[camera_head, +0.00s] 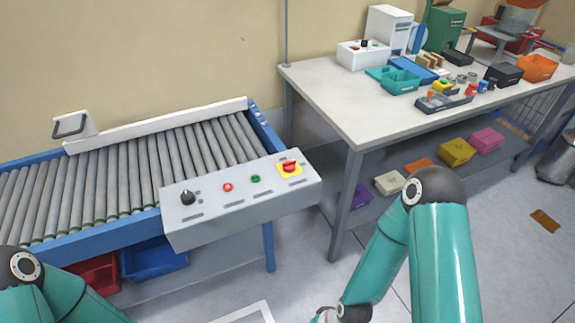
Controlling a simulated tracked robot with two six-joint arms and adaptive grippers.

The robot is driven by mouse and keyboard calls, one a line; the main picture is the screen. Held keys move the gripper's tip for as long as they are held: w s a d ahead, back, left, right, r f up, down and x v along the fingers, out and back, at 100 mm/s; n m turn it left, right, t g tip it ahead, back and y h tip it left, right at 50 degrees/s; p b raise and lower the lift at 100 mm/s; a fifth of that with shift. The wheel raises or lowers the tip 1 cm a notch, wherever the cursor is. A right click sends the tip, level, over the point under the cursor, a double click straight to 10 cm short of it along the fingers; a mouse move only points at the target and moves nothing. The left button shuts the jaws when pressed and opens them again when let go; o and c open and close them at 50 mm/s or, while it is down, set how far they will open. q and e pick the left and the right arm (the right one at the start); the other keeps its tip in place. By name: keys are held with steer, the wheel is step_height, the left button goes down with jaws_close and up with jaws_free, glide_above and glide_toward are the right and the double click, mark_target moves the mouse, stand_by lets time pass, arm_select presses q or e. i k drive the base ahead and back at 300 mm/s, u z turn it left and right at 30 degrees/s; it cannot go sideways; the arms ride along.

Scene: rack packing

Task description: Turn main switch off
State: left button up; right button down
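The main switch (290,167) is a red rotary handle on a yellow plate at the right end of a grey control panel (196,228). The panel is fixed at the near right end of the roller conveyor. It also carries a black knob (187,198), a red button (227,187) and a green button (255,179). The exact angle of the red handle is hard to tell at this size. My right arm is at the lower right and my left arm is in the lower left corner.
The roller conveyor (130,165) with blue side rails is at the left. A worktable (345,100) with bins and small parts stands at the back right, its near leg right of the panel. Blue (155,259) and red (95,275) bins sit below the conveyor. Space above the panel is clear.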

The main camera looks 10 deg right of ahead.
mark_target(289, 167)
steer(key=z, duration=1.2)
steer(key=i, duration=0.15)
steer(key=u, duration=2.95)
steer(key=k, duration=1.15)
steer(key=z, duration=0.85)
steer(key=i, duration=1)
steer(key=z, duration=0.1)
